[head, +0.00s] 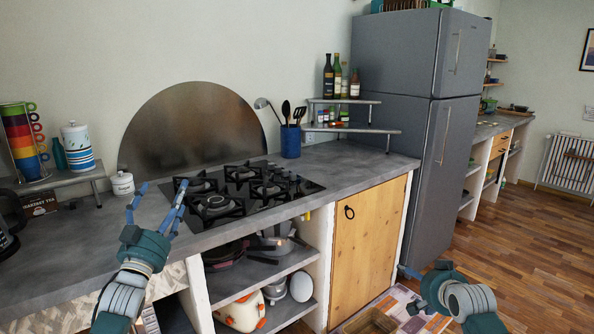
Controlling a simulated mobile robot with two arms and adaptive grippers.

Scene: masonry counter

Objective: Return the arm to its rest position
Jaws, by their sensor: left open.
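My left gripper (165,198) is open, with its two blue-grey fingers spread apart and nothing between them. It is over the left part of the counter (350,172), just left of the gas hob (240,190) in the picture. My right gripper (408,288) is at the lower right, in front of the wooden cabinet door and low over the floor. Its fingers look spread apart, with nothing seen between them.
A white canister (122,183) and a small shelf with stacked coloured cups (25,145) are at the left. A grey fridge (405,130) stands right. Pans sit on shelves below the hob.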

